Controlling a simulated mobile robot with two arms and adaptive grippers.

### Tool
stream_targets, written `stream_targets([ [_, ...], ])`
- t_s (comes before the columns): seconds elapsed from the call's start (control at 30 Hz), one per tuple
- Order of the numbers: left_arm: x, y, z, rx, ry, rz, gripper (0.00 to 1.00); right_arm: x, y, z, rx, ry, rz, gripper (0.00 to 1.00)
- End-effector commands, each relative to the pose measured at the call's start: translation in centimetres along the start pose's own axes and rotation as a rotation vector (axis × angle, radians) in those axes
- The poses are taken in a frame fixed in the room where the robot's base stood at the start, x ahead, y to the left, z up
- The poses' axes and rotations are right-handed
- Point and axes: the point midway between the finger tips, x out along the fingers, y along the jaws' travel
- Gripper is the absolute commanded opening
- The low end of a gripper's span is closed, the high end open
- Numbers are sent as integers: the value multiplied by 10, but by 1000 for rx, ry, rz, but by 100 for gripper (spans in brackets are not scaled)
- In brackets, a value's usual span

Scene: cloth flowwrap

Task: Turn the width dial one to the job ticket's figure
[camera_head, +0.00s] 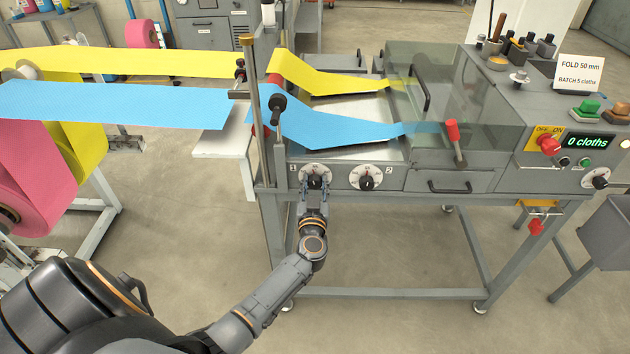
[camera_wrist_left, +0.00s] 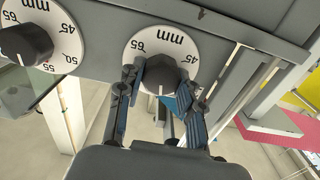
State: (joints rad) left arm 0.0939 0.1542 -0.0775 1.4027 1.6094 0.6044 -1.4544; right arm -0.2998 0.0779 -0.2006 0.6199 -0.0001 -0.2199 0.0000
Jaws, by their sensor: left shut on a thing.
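Width dial one (camera_head: 316,174) is a white plate with a black knob on the machine's front, beside the label 1. My left gripper (camera_head: 316,192) reaches it from below. In the left wrist view its blue-padded fingers (camera_wrist_left: 161,98) are shut on the black knob (camera_wrist_left: 160,74). That view shows mm, 45 and 65 on the dial plate (camera_wrist_left: 150,45); the fingers hide the other figures. The knob's white line points down in that picture. The job ticket (camera_head: 579,72) reads FOLD 50 mm, BATCH 5 cloths. My right gripper is not in view.
Dial two (camera_head: 366,178) sits just right of dial one and also shows in the left wrist view (camera_wrist_left: 25,42). Blue cloth (camera_head: 330,125) and yellow cloth (camera_head: 330,78) run into the machine above. The counter (camera_head: 587,142) reads 0 cloths. The floor in front is clear.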

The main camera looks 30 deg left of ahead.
Motion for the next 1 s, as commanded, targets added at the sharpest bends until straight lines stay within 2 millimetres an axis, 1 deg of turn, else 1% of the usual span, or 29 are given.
stream_targets([
  [0.03,-1,0,-2,-41,-4,0,4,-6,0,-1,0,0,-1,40],
  [0.2,-1,0,-1,-202,-4,0,4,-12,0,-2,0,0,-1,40],
  [0.6,0,-1,2,-560,-3,-1,4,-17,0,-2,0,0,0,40],
  [0.8,0,-2,2,-690,-2,-1,4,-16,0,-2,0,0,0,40],
  [1.0,0,-2,2,-774,-2,-1,4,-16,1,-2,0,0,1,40],
])
